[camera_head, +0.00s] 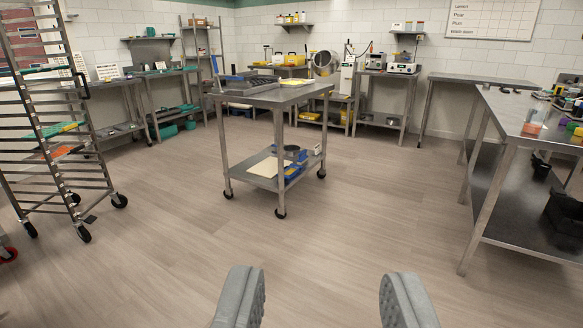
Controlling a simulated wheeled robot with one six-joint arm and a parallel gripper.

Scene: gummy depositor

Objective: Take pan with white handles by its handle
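My gripper (323,298) shows at the bottom of the view. Its two grey ridged fingers are wide apart with only floor between them, so it is open and empty. I cannot make out a pan with white handles anywhere in this view. A dark round vessel (291,151) sits on the cart's lower shelf, too small to tell what it is. No handle of it shows clearly.
A wheeled steel cart (292,97) with trays on top stands mid-room. A tall rack (52,120) is at left. A long steel table (513,122) with small containers is at right. Equipment tables line the back wall. The wooden floor (330,225) in front is clear.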

